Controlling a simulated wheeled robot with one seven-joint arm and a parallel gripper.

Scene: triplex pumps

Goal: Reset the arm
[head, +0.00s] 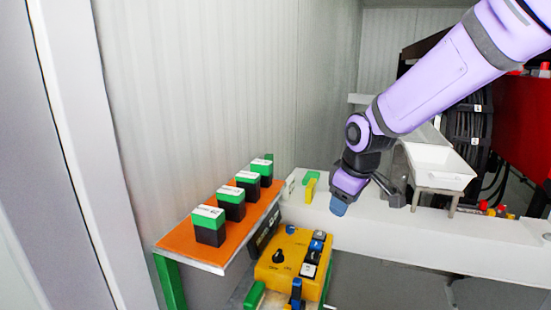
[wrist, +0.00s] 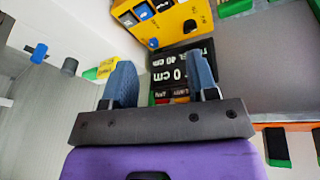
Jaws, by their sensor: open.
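My arm (head: 430,85) is purple and reaches in from the upper right in the head view. My gripper (head: 338,206) hangs near the white ledge, with a blue fingertip showing. In the wrist view my gripper (wrist: 161,82) has its two blue fingers apart, with nothing held between them. Beyond the fingers is a black display panel (wrist: 182,62) with white text. The yellow control box (head: 292,258) stands below and left of the gripper in the head view, and the gripper is apart from it.
An orange shelf (head: 180,240) at the left bears several green-and-black blocks (head: 209,226). A white tray (head: 438,165) on legs stands right of the gripper on the white ledge (head: 440,232). Red machinery (head: 510,120) is at the far right. A corrugated wall (head: 200,90) closes the left.

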